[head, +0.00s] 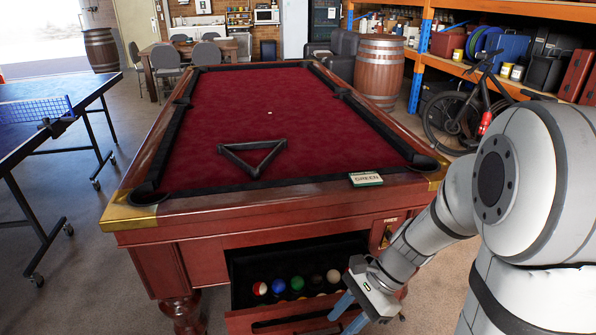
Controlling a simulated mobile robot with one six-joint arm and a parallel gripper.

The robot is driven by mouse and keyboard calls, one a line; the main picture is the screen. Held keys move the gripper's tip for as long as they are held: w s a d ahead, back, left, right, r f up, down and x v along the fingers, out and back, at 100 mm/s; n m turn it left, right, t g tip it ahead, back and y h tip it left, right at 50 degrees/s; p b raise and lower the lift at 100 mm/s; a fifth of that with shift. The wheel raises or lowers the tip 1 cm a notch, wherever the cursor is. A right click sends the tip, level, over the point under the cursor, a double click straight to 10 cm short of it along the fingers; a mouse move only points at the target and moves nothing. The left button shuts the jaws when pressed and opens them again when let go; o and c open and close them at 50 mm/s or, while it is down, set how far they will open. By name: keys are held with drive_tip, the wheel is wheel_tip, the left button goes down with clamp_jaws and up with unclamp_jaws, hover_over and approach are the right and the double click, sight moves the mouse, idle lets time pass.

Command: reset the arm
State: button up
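My arm reaches in from the right of the head view and bends down toward the front of the pool table (300,95). My gripper (346,313) points down and left at the open ball drawer (270,321) in the table's front. Its two blue fingers are spread apart with nothing visible between them. The fingertips overlap the right part of the drawer in the picture; I cannot tell if they touch it. Several coloured balls, including a blue one (279,286), lie in a row in the drawer.
A black triangle rack (252,159) and a small green-and-white box (366,179) lie on the table. A table-tennis table (40,115) stands left. A barrel (379,73), a bicycle (463,115) and orange shelving stand right. Floor between the two tables is clear.

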drive_tip(key=s+d+r+n+t+h+p, duration=0.1)
drive_tip(key=d+r+n+t+h+p, duration=0.1)
drive_tip(key=r+n, duration=0.4)
drive_tip(key=s+d+r+n+t+h+p, duration=0.2)
drive_tip(key=r+n, duration=0.5)
drive_tip(key=r, duration=0.4)
drive_tip(key=d+t+h+p, duration=0.1)
drive_tip(key=d+h+p, duration=0.1)
drive_tip(key=h+p, duration=0.1)
drive_tip(key=shift+s+r+t, duration=0.2)
drive_tip(key=shift+r+t, duration=0.1)
drive_tip(key=shift+r, duration=0.05)
drive_tip(key=shift+s, duration=0.1)
idle(0.9)
